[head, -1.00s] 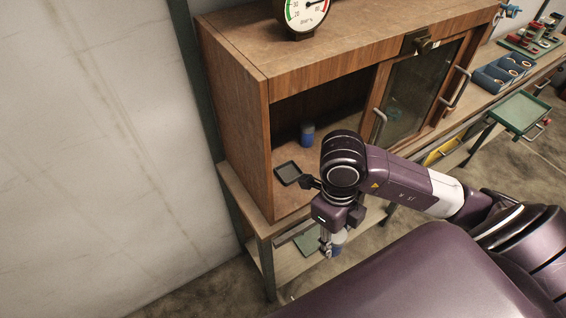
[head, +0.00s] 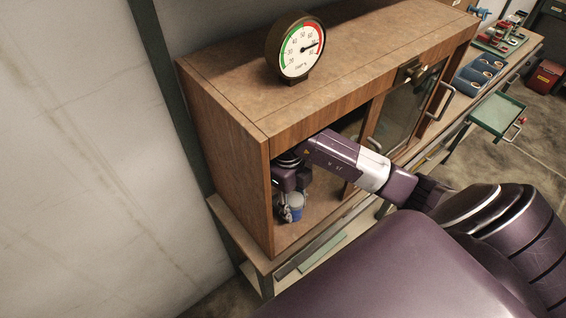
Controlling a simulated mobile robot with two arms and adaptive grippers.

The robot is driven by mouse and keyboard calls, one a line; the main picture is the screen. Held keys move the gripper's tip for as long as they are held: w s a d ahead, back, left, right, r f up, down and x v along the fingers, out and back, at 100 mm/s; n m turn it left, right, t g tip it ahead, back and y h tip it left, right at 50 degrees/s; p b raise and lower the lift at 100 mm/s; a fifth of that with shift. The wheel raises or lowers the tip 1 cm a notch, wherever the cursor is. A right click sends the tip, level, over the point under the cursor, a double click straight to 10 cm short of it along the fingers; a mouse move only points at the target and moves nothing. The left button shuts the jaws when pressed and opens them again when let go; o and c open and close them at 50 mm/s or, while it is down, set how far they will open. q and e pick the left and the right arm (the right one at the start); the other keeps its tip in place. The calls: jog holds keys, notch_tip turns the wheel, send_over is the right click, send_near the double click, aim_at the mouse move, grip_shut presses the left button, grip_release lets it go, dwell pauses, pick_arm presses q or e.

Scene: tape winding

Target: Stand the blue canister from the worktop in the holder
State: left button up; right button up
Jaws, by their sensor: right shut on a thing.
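My right gripper (head: 291,208) reaches into the open left bay of the wooden cabinet (head: 228,165). It is shut on the blue canister (head: 297,199), which looks roughly upright and is partly covered by the fingers. The canister is low over the bay floor; I cannot tell whether it touches anything. The dark square tray seen earlier in this bay, perhaps the holder, is hidden behind my gripper and arm. My left gripper is not in view.
The cabinet's side wall and top edge are close around my right arm. A gauge (head: 299,48) stands on top. A glass door (head: 408,105) closes the right bay. Blue bins (head: 478,75) and a green tray (head: 497,115) are farther right. Some bay floor in front is clear.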

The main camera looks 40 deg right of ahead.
jog(key=w, duration=0.2)
jog(key=w+p, duration=0.1)
jog(key=w+d, duration=0.1)
jog(key=w, duration=0.1)
jog(key=shift+w+r, duration=0.1)
jog(key=shift+w, duration=0.25)
jog(key=shift+w+p, duration=0.25)
jog(key=shift+p, duration=0.05)
notch_tip(320, 180, down, 3)
jog(key=shift+f+p, duration=0.2)
jog(key=shift+p, duration=0.65)
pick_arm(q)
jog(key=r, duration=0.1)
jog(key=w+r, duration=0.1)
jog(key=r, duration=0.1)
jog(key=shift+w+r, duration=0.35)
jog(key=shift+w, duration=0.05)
pick_arm(e)
jog(key=shift+f, duration=0.15)
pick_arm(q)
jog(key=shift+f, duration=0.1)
pick_arm(e)
jog(key=shift+f, duration=0.1)
jog(key=o, duration=1.3)
